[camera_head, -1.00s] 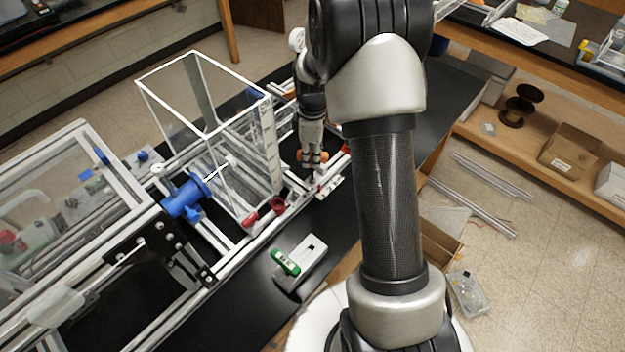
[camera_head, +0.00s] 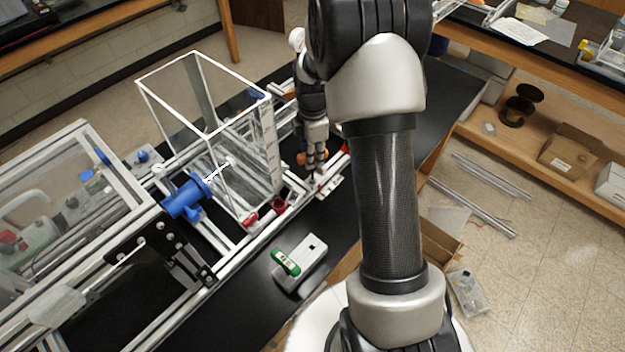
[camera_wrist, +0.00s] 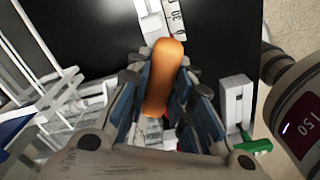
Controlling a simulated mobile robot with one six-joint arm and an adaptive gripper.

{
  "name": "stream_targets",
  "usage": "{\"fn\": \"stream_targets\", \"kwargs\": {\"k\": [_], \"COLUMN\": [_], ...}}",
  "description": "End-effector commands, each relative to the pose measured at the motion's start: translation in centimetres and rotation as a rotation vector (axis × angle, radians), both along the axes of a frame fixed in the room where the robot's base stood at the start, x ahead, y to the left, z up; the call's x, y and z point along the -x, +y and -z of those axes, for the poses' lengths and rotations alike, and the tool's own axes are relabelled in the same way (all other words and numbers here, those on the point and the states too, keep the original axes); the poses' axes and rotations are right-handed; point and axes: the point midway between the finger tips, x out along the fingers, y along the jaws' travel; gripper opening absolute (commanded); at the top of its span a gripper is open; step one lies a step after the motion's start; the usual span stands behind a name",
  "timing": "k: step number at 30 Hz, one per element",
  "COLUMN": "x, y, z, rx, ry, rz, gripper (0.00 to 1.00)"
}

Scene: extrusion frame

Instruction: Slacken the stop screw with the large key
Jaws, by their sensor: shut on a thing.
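My gripper (camera_head: 313,160) is at the near rail of the extrusion frame, to the right of the clear box. It is shut on an orange-handled key (camera_wrist: 164,78), which I take to be the large key. In the wrist view the handle lies between the two fingers; its orange end also shows beside the fingers in the head view (camera_head: 301,159). The key's working end is hidden. A pale block with a red part (camera_head: 320,183) sits on the rail just below the fingers. I cannot make out the stop screw, nor whether the key is seated in it.
A white and grey holder (camera_head: 303,262) with a green-handled tool (camera_head: 286,262) stands on the black bench in front of the rail. The clear box (camera_head: 205,130), a blue knob (camera_head: 187,196) and red parts (camera_head: 265,213) are to the left. Black bench top lies bare around the holder.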

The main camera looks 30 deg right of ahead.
Motion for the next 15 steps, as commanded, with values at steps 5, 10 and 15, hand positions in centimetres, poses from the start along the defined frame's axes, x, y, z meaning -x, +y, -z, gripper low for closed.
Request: {"fn": "stream_targets", "kwargs": {"k": [5,10,15], "x": [0.03,0.03,0.02], "y": [0.01,0.01,-0.01], "z": [0.03,0.01,0.00], "rx": [0.000,0.000,0.000], "ry": [0.001,0.001,0.001], "rz": [0.002,-0.093,-0.244], "gripper": [0.00,0.00,0.00]}}
